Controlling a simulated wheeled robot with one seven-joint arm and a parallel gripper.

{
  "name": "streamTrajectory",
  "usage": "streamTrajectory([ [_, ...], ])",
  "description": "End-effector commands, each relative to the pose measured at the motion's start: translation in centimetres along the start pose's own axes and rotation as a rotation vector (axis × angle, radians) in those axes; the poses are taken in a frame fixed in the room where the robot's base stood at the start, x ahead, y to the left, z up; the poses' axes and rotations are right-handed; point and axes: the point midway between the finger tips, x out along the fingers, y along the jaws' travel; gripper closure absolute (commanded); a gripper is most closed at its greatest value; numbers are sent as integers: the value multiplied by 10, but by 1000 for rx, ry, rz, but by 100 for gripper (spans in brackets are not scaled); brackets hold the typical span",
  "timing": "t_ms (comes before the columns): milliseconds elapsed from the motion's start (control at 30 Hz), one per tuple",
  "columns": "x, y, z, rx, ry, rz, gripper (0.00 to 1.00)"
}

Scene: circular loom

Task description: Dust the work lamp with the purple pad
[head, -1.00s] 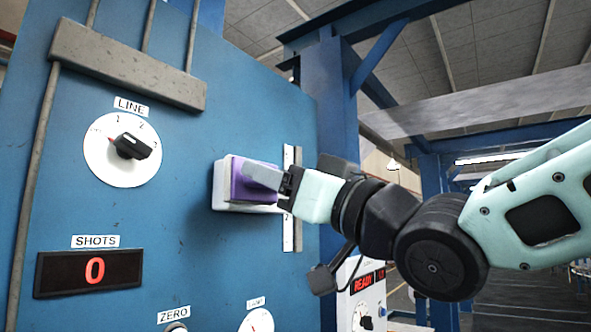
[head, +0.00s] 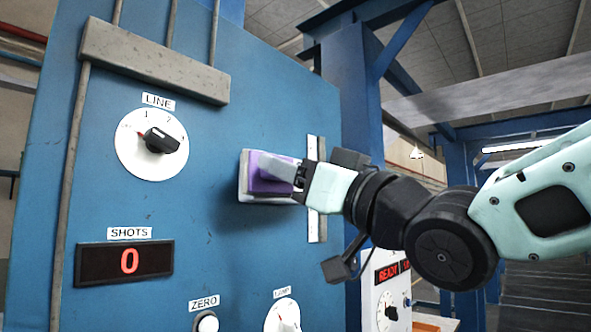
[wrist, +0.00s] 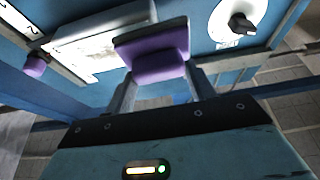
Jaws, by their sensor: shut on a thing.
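The work lamp appears to be the pale rectangular box (head: 243,187) on the blue panel. Its pale face (wrist: 84,45) also shows in the wrist view, partly hidden by the pad. The purple pad (head: 266,186) is in front of the lamp and covers most of it in the head view. My gripper (head: 283,171) comes from the right and is shut on the pad. In the wrist view the pad (wrist: 158,66) sits between the two fingers, overlapping the lamp's edge. I cannot tell whether the pad touches the lamp.
A LINE dial (head: 133,161), a SHOTS display (head: 100,264) and a ZERO button (head: 208,323) are on the panel. A white scale strip (head: 313,230) runs just right of the lamp. A small purple part (wrist: 36,65) is at left in the wrist view.

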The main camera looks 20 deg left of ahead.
Motion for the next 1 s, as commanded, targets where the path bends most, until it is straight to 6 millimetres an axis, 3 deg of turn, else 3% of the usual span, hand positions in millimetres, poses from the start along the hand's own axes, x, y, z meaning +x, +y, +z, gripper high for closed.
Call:
streamTrajectory([
  [667,10,1,4,-1,0,0,70],
  [1000,9,26,4,0,0,2,70],
])
